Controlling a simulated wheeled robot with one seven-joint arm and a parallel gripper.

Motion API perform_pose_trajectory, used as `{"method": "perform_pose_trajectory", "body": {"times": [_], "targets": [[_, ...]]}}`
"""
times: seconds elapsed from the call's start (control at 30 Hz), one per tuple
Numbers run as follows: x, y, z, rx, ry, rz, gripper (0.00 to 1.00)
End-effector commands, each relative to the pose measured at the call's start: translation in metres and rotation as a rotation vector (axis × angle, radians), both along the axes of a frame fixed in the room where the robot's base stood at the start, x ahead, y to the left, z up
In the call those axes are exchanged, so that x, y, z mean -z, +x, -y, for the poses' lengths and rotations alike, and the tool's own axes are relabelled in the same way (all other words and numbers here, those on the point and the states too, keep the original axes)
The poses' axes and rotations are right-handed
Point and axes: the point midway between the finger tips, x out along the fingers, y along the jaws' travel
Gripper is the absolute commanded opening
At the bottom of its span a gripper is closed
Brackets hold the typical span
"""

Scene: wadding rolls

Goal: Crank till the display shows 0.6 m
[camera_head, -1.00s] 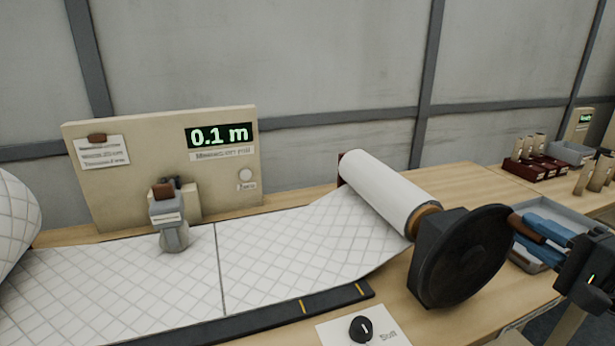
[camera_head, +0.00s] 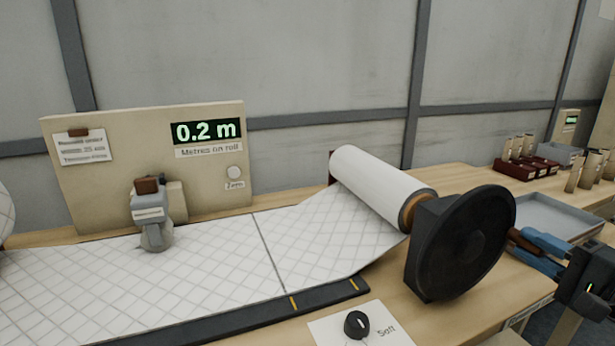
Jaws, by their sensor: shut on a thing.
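The display (camera_head: 206,132) on the beige panel reads 0.2 m, above a label "Metres on roll". The white roll (camera_head: 378,187) lies on its spindle, with quilted wadding (camera_head: 190,268) running to it from the left. A large black crank disc (camera_head: 462,248) sits at the roll's near end. My gripper (camera_head: 535,247), with blue fingers, is at the right edge of the disc and is shut on the crank handle (camera_head: 513,236), which is mostly hidden behind the fingers and disc.
A round Zero button (camera_head: 234,172) is on the panel. A black knob (camera_head: 357,324) sits on a white plate in front. A grey tray (camera_head: 560,215) lies behind my gripper. Wooden pegs in dark red holders (camera_head: 527,165) stand at the back right.

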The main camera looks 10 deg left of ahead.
Motion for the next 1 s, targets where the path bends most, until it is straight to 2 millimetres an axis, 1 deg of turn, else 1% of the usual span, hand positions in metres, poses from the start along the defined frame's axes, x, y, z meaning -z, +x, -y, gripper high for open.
{"method": "perform_pose_trajectory", "body": {"times": [0.07, 0.17, 0.4, 0.67, 1.0], "targets": [[0.003, 0.001, 0.001, 0.005, 0.001, 0.001, 0.06], [0.012, 0.0, 0.0, 0.005, 0.001, -0.001, 0.06], [0.041, -0.004, -0.004, 0.004, -0.001, -0.001, 0.06], [0.049, -0.006, -0.007, 0.006, 0.0, 0.0, 0.06], [0.079, -0.02, -0.026, 0.004, 0.0, 0.0, 0.06]]}}
